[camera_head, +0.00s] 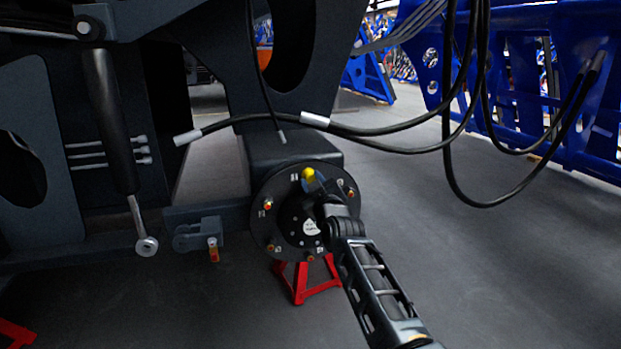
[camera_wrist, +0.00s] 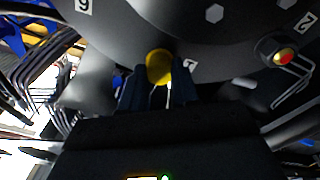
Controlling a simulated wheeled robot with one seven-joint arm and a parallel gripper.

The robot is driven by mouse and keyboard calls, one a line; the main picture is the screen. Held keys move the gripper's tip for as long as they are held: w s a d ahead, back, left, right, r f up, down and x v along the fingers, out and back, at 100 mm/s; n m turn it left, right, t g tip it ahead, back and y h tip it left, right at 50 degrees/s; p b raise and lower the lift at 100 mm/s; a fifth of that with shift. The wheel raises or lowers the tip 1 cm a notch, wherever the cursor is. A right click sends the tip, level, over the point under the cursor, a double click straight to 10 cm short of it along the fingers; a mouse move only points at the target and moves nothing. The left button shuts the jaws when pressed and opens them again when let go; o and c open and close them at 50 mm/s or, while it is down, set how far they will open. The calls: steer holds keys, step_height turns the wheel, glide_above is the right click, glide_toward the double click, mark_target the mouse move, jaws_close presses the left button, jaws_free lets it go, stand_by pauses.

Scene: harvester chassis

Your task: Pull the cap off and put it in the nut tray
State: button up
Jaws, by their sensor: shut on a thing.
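A yellow cap (camera_wrist: 159,66) sits between the two dark fingers of my gripper (camera_wrist: 158,88) in the wrist view. My gripper is shut on it, close to the face of the dark round hub plate (camera_wrist: 230,55). In the head view the yellow cap (camera_head: 308,174) shows near the top of the hub plate (camera_head: 283,232), with my gripper (camera_head: 312,183) at it. I cannot tell whether the cap is still seated on the plate. No nut tray is visible in either view.
Several red and orange-tipped studs, such as one at the plate's left (camera_head: 268,205), ring the hub. A red stand (camera_head: 303,284) is below. Black hoses (camera_head: 400,135) hang to the right. The floor at right (camera_head: 500,270) is clear.

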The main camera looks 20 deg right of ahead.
steer(key=s+p, duration=0.4)
steer(key=s, duration=0.1)
steer(key=shift+f, duration=0.2)
stand_by(0.6)
